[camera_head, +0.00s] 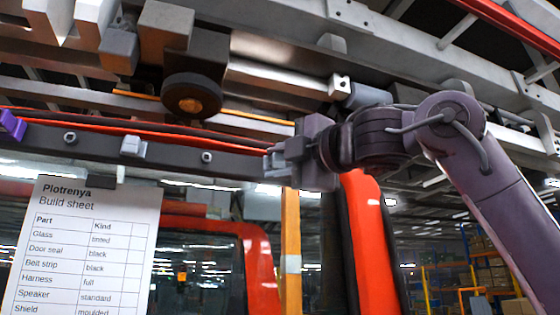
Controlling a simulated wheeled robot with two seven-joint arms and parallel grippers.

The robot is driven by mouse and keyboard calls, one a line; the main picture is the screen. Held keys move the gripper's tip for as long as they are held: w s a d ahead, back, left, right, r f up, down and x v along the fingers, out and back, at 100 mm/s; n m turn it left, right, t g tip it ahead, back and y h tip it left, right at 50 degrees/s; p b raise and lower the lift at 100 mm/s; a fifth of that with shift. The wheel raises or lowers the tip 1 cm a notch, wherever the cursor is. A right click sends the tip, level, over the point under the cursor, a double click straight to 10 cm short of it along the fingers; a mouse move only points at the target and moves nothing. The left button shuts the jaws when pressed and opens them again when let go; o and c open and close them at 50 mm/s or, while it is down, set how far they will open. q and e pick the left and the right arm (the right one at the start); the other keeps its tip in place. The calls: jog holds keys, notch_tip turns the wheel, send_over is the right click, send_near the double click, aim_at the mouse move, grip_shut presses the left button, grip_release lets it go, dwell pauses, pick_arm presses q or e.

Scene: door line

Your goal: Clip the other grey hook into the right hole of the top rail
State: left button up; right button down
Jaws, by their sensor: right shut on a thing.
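The top rail (100,141) is a dark bar running from the left edge to my right gripper. One light grey hook (133,146) sits on it. A round hole or fitting (70,137) shows on its left and another (207,157) further right. My right gripper (278,162) is at the rail's visible right end, shut on a small light grey piece that looks like the other grey hook (271,168). The fingers hide much of this piece. I cannot tell whether it touches the rail, and the right hole is not clearly visible there. My left gripper is not in view.
A build sheet (85,240) hangs below the rail at left. A purple piece (12,125) is at the rail's left end. A red door frame (372,240) and an orange-yellow post (291,240) stand below the gripper. Overhead beams and a round roller (192,95) are close above.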

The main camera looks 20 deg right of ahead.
jog(key=shift+w, duration=0.85)
dwell(0.3)
jog(key=shift+d+r, duration=0.25)
jog(key=shift+r, duration=0.15)
dwell(2.8)
